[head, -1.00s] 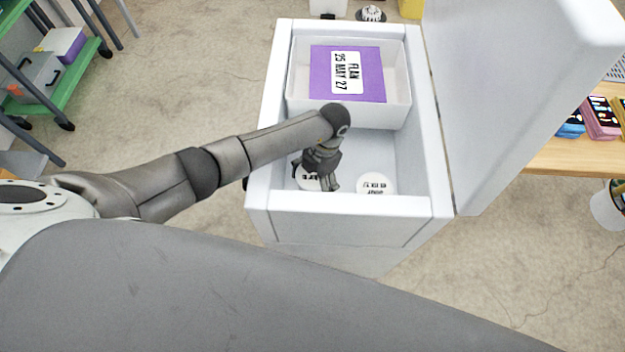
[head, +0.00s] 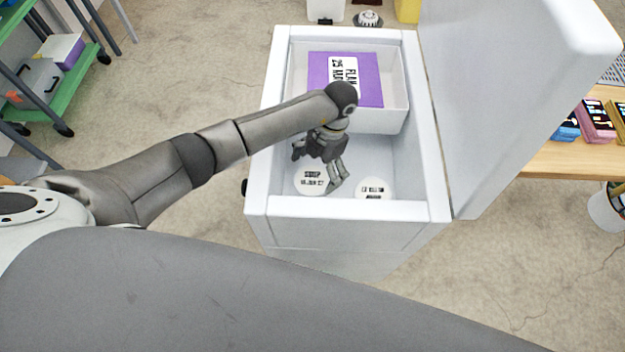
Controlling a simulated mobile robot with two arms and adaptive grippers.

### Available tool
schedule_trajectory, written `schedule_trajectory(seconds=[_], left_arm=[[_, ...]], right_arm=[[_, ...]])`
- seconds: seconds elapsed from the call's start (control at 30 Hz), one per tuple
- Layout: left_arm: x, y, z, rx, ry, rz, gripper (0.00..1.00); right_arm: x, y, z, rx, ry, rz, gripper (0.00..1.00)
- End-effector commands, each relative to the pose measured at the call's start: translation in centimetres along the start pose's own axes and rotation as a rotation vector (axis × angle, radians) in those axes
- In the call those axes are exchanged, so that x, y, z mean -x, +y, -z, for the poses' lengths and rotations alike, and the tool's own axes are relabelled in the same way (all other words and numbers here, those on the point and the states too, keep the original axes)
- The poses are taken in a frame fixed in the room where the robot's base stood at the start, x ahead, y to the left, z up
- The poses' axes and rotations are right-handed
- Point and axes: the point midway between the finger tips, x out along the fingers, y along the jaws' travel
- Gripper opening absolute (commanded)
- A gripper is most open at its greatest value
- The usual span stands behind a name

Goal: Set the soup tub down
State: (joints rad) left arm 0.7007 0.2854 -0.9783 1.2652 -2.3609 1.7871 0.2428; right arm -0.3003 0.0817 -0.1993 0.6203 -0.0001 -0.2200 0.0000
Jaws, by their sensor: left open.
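Two round white tub lids with black lettering lie low in the open white chest freezer, at its near end. The left tub (head: 311,181) and the right tub (head: 374,190) stand apart. The lettering is too small to tell which one is the soup tub. My left gripper (head: 318,168) is open and empty, above the far side of the left tub, with its fingers spread and covering a little of its edge. My right gripper is out of view.
A white bin (head: 397,117) holding a purple box labelled flan (head: 371,82) fills the freezer's far end. The freezer lid (head: 510,90) stands open on the right. Freezer walls surround the tubs. A green shelf cart (head: 55,97) stands at left.

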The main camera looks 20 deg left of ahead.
Motion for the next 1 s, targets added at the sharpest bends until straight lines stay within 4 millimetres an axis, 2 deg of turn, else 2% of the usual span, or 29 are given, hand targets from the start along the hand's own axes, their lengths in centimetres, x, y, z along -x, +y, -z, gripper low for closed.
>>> schedule_trajectory(seconds=[0.1,0.3,0.9,1.0], left_arm=[[2.4,0.1,-0.1,0.000,-0.003,-0.003,1.00],[4.6,0.0,0.0,0.000,0.000,-0.002,1.00],[5.0,0.0,0.0,0.000,0.001,-0.001,1.00],[5.5,0.0,0.1,0.000,0.000,-0.001,1.00]], right_arm=[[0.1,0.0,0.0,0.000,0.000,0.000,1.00],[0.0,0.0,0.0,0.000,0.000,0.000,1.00],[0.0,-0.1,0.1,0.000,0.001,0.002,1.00],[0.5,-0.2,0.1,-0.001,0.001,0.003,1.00]])
